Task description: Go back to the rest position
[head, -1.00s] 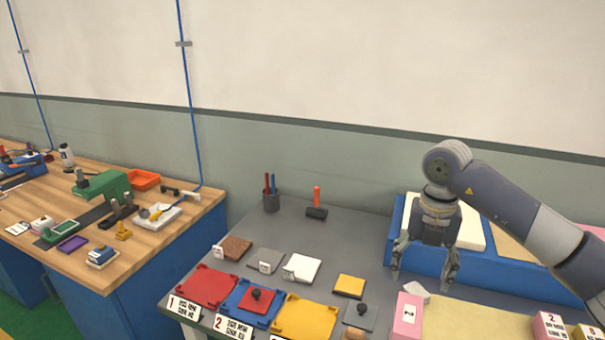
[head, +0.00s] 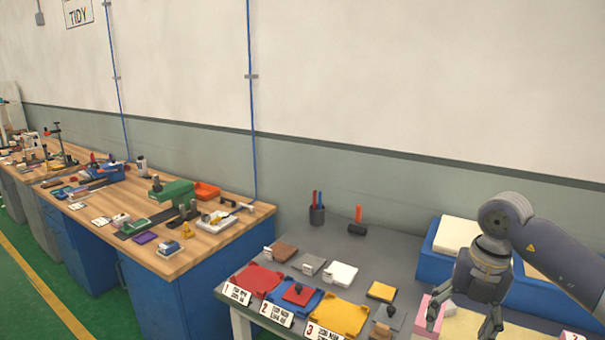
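My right gripper (head: 466,318) hangs from the arm at the right, fingers pointing down and spread apart. It is over the right part of the grey table (head: 392,257), close to a pink block (head: 432,312) and a pale yellow slab (head: 465,327). I see nothing between its fingers. My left gripper is not in view. A blue tray (head: 428,262) with cream pads (head: 456,236) stands behind the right gripper, partly hidden by the arm.
Red (head: 258,280), blue (head: 281,311) and yellow (head: 340,316) plates with number cards line the table's front.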

